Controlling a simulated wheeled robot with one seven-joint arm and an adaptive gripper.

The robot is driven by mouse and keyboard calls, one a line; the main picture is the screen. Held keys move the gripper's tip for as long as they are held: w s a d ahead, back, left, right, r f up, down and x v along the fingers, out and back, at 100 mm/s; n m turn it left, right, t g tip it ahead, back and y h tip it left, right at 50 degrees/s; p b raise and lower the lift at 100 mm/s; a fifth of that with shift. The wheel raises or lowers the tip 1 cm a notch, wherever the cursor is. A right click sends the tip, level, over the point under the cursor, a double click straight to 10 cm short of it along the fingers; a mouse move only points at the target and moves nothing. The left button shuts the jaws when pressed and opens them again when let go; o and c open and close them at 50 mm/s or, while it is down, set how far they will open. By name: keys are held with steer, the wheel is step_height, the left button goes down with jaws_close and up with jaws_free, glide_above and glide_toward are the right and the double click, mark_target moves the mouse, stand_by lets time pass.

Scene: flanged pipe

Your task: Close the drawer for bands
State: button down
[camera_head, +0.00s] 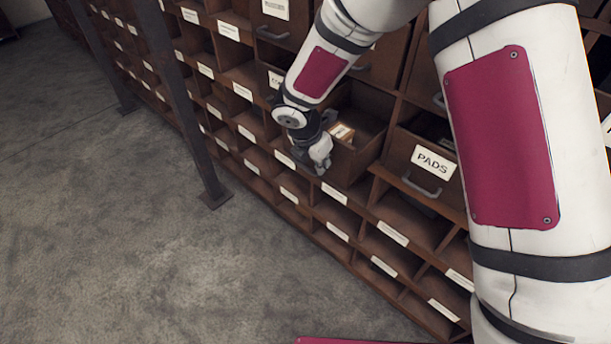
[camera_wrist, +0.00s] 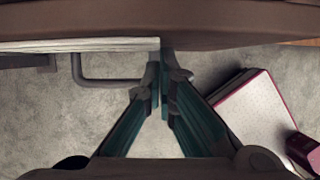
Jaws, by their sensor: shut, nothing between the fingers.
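A wooden drawer (camera_head: 366,128) stands pulled out of the shelf wall in the head view, with a small pale box (camera_head: 341,132) inside. My gripper (camera_head: 322,166) is in front of this drawer and hides most of its front, so I cannot read its label. In the wrist view the drawer front (camera_wrist: 225,28) spans the top, with the edge of a pale label plate (camera_wrist: 80,45) and a metal handle (camera_wrist: 110,81) below it. My gripper (camera_wrist: 164,70) is shut and empty, its fingertips at or very near the drawer front, right of the handle. Contact is unclear.
A drawer labelled PADS (camera_head: 415,172) sits to the right, also partly out. Open labelled cubbies (camera_head: 335,212) lie below. A dark steel post (camera_head: 182,100) stands left of my arm. The grey floor (camera_head: 130,240) in front is clear.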

steer(key=w+d+b, duration=0.1)
steer(key=w+d, duration=0.1)
steer(key=w, duration=0.1)
steer(key=w+d, duration=0.3)
steer(key=w+d+b, duration=0.1)
steer(key=w+d, duration=0.2)
steer(key=w, duration=0.1)
steer(key=shift+b, duration=0.3)
steer(key=shift+w+d, duration=0.45)
steer(key=shift+w, duration=0.25)
